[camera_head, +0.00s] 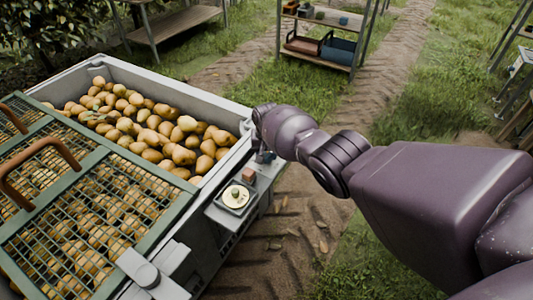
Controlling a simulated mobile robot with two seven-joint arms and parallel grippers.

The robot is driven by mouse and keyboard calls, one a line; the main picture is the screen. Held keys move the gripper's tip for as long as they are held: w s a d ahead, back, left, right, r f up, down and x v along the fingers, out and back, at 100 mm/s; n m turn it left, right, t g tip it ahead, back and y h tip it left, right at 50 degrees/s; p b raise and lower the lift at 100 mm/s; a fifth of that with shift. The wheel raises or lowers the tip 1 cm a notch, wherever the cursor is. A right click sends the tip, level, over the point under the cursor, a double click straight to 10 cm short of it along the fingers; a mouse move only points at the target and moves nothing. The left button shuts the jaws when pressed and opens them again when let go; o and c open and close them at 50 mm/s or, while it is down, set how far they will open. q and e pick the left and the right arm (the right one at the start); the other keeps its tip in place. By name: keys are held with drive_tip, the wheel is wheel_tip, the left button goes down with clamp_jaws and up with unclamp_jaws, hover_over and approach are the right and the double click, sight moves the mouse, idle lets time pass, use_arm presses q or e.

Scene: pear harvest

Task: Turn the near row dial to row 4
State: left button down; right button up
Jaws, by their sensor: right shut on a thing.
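A round cream dial (236,195) sits on a small square plate on the ledge at the right side of the grey bin. The marks on it are too small to read. My right gripper (263,156) is at the bin's far right corner, beyond the dial and apart from it. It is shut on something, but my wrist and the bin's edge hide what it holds. My left gripper is not in view.
The grey bin (188,93) is full of pears (150,132). Green mesh lids (95,200) with brown handles cover its near part. A small brown block (248,174) stands between the dial and my gripper. A shelf rack (320,55) stands behind on grass.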

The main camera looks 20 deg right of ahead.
sight(266, 153)
drive_tip(key=shift+m, duration=0.5)
drive_tip(key=o, duration=0.9)
drive_tip(key=shift+o, duration=0.2)
use_arm(q)
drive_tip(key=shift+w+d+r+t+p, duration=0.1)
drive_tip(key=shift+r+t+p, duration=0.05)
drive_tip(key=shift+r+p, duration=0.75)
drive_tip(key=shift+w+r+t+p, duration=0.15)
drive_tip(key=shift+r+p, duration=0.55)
drive_tip(key=shift+p, duration=0.35)
use_arm(e)
wheel_tip(266, 153, up, 11)
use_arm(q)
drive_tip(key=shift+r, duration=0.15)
use_arm(e)
drive_tip(key=shift+f, duration=0.1)
